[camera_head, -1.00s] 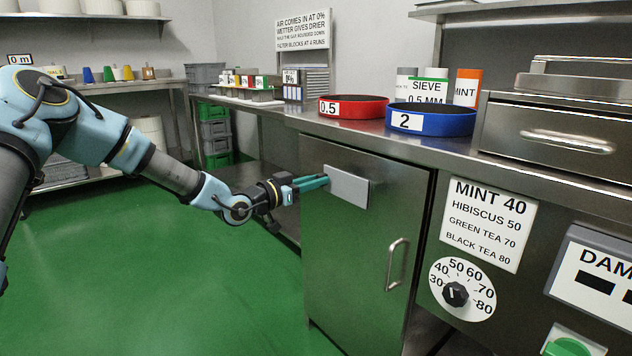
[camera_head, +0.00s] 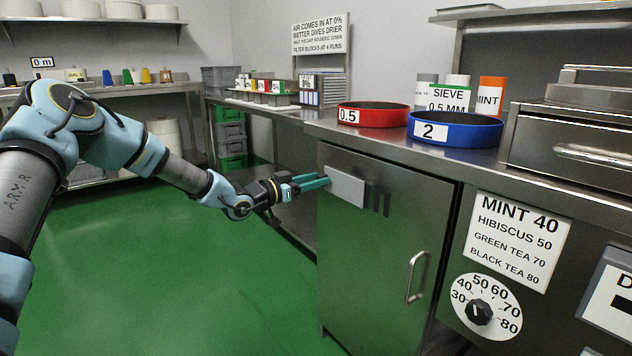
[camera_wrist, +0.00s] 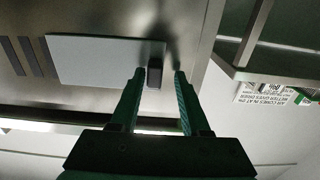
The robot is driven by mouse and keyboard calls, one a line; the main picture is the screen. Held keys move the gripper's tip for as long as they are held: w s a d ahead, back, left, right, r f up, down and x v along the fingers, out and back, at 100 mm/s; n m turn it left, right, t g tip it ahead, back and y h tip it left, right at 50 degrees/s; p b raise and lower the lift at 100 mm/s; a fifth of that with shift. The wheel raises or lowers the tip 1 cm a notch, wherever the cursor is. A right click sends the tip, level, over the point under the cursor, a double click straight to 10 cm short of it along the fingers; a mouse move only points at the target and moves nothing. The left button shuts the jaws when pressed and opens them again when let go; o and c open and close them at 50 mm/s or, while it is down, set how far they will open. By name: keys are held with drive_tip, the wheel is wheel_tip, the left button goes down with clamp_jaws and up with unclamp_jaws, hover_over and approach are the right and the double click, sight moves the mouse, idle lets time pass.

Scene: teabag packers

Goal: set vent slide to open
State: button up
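The vent slide is a light grey plate (camera_head: 346,187) near the top left of the steel cabinet door (camera_head: 370,260). Dark vertical slots (camera_head: 378,203) show uncovered just right of the plate. In the wrist view the plate (camera_wrist: 95,60) has a small dark knob (camera_wrist: 155,73) at one end, and the slots (camera_wrist: 22,57) lie beyond its other end. My gripper (camera_head: 327,180) is at the plate's left end. In the wrist view its green fingers (camera_wrist: 159,75) are apart, with the knob between their tips, close to the left finger and clear of the right one.
The counter (camera_head: 400,150) runs above the door, with a red sieve (camera_head: 372,115) and a blue sieve (camera_head: 455,130) on it. A door handle (camera_head: 416,277) sticks out lower right of the plate. A dial (camera_head: 486,308) is further right. Green floor left of the door is clear.

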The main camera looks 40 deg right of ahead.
drive_tip(key=shift+o, duration=0.2)
drive_tip(key=a+p, duration=0.1)
drive_tip(key=a, duration=0.9)
drive_tip(key=shift+w+a, duration=0.25)
drive_tip(key=shift+a, duration=0.15)
drive_tip(key=shift+a+f, duration=0.1)
